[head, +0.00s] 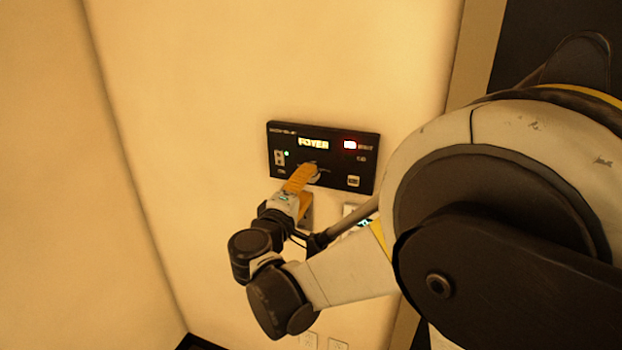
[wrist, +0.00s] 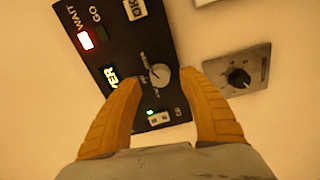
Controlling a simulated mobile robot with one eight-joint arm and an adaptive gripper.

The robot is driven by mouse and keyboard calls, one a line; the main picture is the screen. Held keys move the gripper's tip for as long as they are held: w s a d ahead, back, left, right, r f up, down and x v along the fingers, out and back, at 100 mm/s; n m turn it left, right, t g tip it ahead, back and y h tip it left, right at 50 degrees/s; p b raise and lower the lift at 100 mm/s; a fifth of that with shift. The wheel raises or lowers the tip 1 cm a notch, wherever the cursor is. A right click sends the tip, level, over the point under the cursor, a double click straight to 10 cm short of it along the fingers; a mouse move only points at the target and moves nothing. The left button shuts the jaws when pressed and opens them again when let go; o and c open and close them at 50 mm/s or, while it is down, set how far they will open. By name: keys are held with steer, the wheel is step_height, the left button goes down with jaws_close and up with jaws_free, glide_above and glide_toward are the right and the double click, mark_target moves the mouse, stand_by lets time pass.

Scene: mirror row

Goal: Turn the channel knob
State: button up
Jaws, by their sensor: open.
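A black wall panel (head: 324,157) carries a round pale knob, which I take for the channel knob; its small labels are too blurred to read. The knob (wrist: 160,76) has a pointer mark and shows clear in the wrist view between the tips of my gripper (wrist: 162,82). The orange fingers are apart, one to each side of the knob in that view, and hold nothing. In the head view my gripper (head: 311,168) reaches the lower middle of the panel and partly hides the knob. I cannot tell whether the fingers touch it.
A separate metal plate with a black knob (wrist: 238,78) sits close beside the right finger. Wall sockets (head: 338,344) are lower down.

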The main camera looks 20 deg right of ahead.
steer(key=v, duration=0.9)
steer(key=shift+d, duration=0.1)
steer(key=s+d+f+m+g+y, duration=0.4)
steer(key=s+d+f+g, duration=0.3)
steer(key=d, duration=0.3)
steer(key=s+a+f+m+y, duration=0.1)
steer(key=s+f+m+y, duration=0.1)
steer(key=s, duration=0.4)
steer(key=s+a+f+m+y+b, duration=0.1)
steer(key=s+a+f+m+y, duration=0.1)
steer(key=s, duration=0.5)
steer(key=m+y, duration=0.1)
steer(key=y, duration=0.1)
steer(key=shift+a+f+y, duration=0.15)
steer(key=shift+f+y, duration=0.05)
steer(key=shift+y, duration=0.1)
